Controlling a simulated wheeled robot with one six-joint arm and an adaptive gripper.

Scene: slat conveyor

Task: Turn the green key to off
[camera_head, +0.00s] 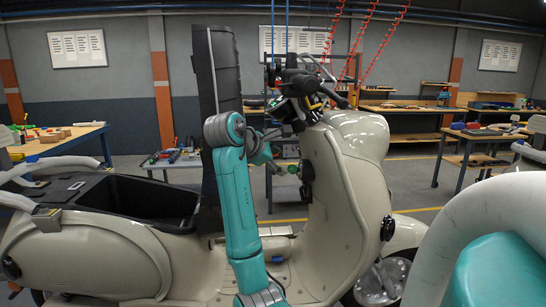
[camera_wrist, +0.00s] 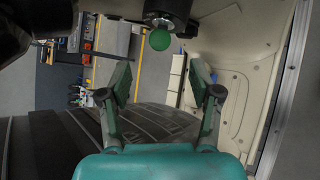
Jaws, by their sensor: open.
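The green key (camera_wrist: 160,40) shows in the wrist view as a round green head. It sticks out of a dark round lock (camera_wrist: 167,14) at the top of the picture. My gripper (camera_wrist: 160,72) is open, with one finger on each side below the key. The fingers look apart from the key, with nothing between them. In the head view the green key (camera_head: 292,169) is a small green spot by the black lock on the inner face of the cream scooter's front shield (camera_head: 337,205). My gripper is just left of it, partly hidden by my arm.
The scooter's handlebar (camera_head: 300,85) is above the lock. Its open seat lid (camera_head: 217,75) stands upright behind my arm, and the open storage bin (camera_head: 120,195) is at left. Workbenches stand behind.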

